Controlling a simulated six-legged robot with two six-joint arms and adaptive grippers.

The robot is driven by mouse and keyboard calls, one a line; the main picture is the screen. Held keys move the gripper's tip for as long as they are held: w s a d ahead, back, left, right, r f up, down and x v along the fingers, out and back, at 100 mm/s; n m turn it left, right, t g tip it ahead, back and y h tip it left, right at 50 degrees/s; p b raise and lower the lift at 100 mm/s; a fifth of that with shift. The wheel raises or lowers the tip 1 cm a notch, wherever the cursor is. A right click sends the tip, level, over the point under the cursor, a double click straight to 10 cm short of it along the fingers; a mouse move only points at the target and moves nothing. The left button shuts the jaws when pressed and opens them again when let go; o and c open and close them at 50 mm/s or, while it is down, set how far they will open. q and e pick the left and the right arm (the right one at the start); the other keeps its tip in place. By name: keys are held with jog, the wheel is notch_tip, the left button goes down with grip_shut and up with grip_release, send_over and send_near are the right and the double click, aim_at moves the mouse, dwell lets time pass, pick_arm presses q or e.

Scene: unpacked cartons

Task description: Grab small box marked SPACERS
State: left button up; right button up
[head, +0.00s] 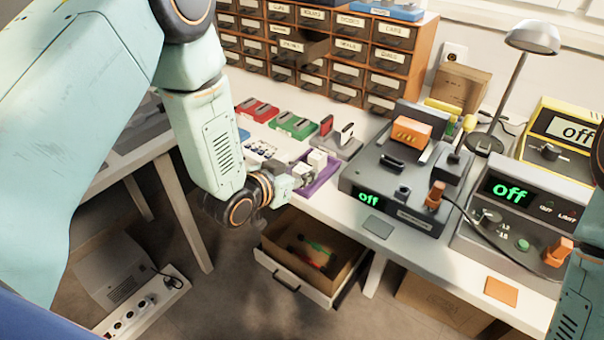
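No label reading SPACERS can be made out. A small white box (317,158) is at the purple tray (326,178) near the front edge of the workbench, and any marking on it is too small to read. My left gripper (306,177) reaches over the tray from the left, its tip right beside the white box. Whether it touches or holds anything, and how far its fingers are apart, cannot be told at this size. My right arm shows only as a part at the right edge, and its gripper is out of view.
Red (257,110) and green (293,125) trays stand behind the purple one. A grey device (400,200) reading "off" is to the right. An open drawer (290,275) juts out below the bench. A labelled drawer cabinet (345,75) stands behind.

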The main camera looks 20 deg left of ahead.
pick_arm(q)
jog(key=c, duration=0.3)
grip_shut()
